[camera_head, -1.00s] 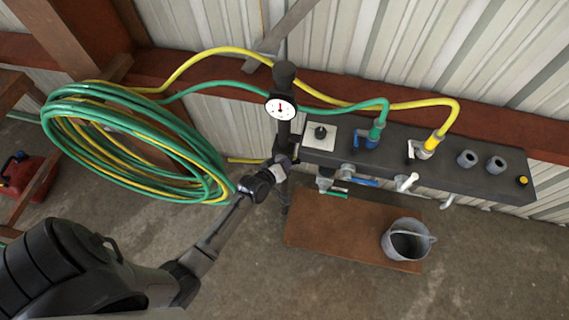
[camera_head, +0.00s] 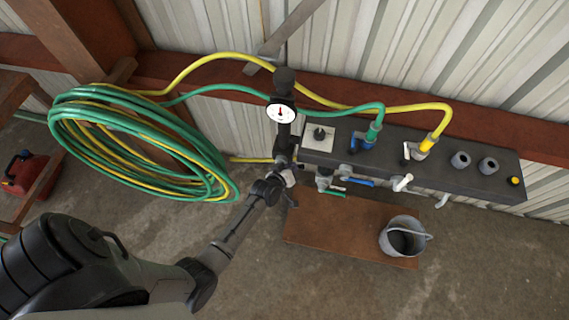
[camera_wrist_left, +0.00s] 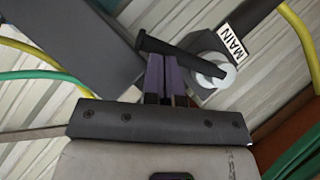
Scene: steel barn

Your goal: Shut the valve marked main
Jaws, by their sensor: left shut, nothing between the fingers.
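A white label reading MAIN (camera_wrist_left: 231,43) is on a dark pipe in the left wrist view. Beside it is a pale round valve hub (camera_wrist_left: 219,68). A black lever (camera_wrist_left: 180,56) runs diagonally from the hub to the upper left, across the ends of my fingers. My left gripper (camera_wrist_left: 167,78) is shut and empty, its fingertips at or just beside the lever; I cannot tell whether they touch. In the head view my left gripper (camera_head: 284,168) is at the dark upright pipe (camera_head: 283,142), below the round gauge (camera_head: 281,113), and mostly hides this valve. My right gripper is not in view.
Right of the pipe is a dark manifold (camera_head: 400,165) with blue-handled (camera_head: 360,141) and white-handled (camera_head: 406,151) valves and green and yellow hoses. A hose coil (camera_head: 140,145) hangs at left. Below are a brown board (camera_head: 325,228) and a metal bucket (camera_head: 403,237).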

